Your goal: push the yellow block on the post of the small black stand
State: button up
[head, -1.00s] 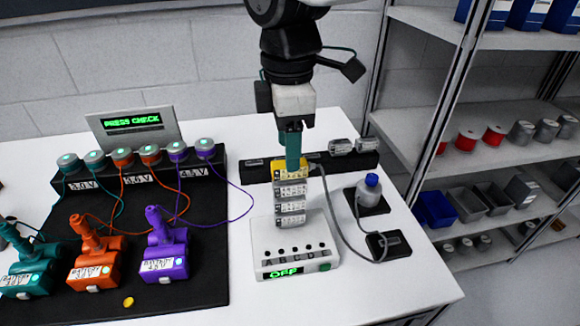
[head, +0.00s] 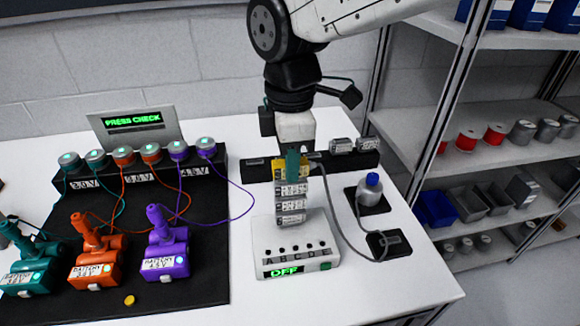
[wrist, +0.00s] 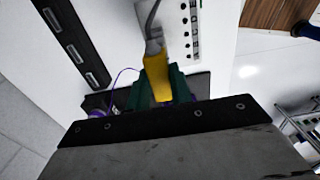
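The yellow block (head: 307,166) is at the top end of the column of grey labelled blocks (head: 291,203). It also shows in the wrist view (wrist: 157,80), with a grey plug and cable at its far end. My gripper (head: 293,165) has teal fingers that lie on both sides of the yellow block and appear to touch it; they also show in the wrist view (wrist: 158,88). The near finger covers part of the block in the head view. I cannot make out the black stand's post; it may be hidden under the block and fingers.
A white unit (head: 296,247) with a green OFF display is in front of the column. Several coloured tools stand on a black mat (head: 185,292) at left.

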grip_shut()
jog(key=shift+r, duration=0.2)
jog(key=shift+r, duration=2.1)
jog(key=s+d, duration=0.1)
jog(key=d, duration=1.9)
jog(key=shift+s+d, duration=0.2)
jog(key=shift+d, duration=0.1)
jog(key=shift+f, duration=0.1)
notch_tip(320, 180, down, 18)
jog(key=shift+r, duration=0.15)
